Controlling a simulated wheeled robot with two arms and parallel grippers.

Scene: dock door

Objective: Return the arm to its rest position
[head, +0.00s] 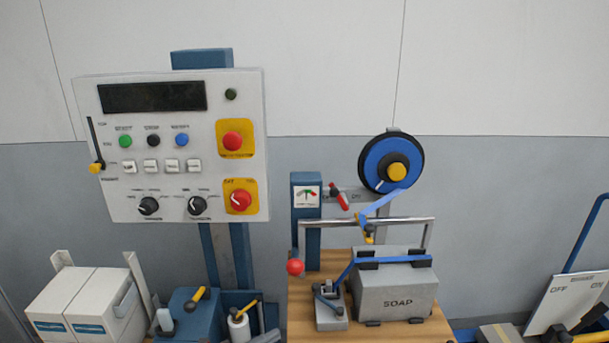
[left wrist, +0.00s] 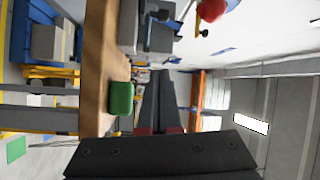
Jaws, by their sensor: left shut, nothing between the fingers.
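My left gripper (left wrist: 160,74) shows in the left wrist view as two long dark fingers side by side, shut with nothing between them. They point away from the camera, alongside the edge of a wooden table (left wrist: 97,85). A green piece (left wrist: 121,98) at that edge appears beside the fingers, and I cannot tell how far apart they are. I make out neither gripper in the head view, and my right gripper shows in no view.
A control panel (head: 180,190) stands at the left. A wooden bench (head: 300,327) carries a grey SOAP box (head: 397,300) with a blue strap under a metal bar (head: 375,223). White boxes (head: 85,300) sit lower left, and an OFF/ON board (head: 560,300) leans lower right.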

